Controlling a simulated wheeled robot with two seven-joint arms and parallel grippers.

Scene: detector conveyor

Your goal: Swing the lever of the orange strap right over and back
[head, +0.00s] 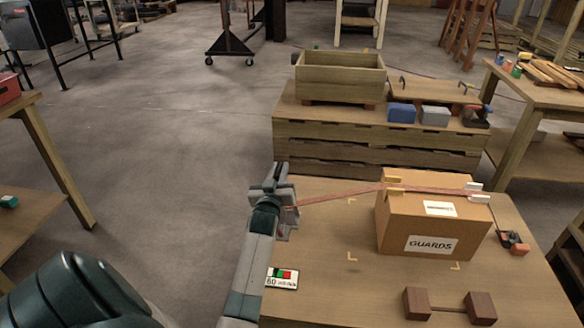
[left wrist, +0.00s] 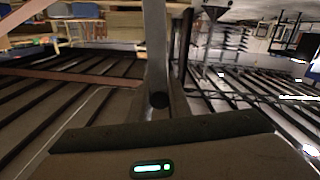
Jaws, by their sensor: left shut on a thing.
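A flat reddish-orange strap (head: 340,193) runs from my left gripper (head: 285,206) to the cardboard box marked GUARDS (head: 385,232) and across its top. My left gripper is at the table's left edge, left of the box, shut on the strap's end. The strap also shows at the left of the left wrist view (left wrist: 70,76); the held end is hidden there. A small orange and black buckle (head: 514,242) lies right of the box, joined to it by a thin dark line. Its lever position is too small to tell. My right gripper is not in view.
Pale corner pieces (head: 476,191) sit on the box's top edges. A dark wooden block pair (head: 450,306) and a small label card (head: 282,279) lie on the wooden table (head: 340,240). Behind stands a pallet stack (head: 330,135) with a wooden crate (head: 340,76).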

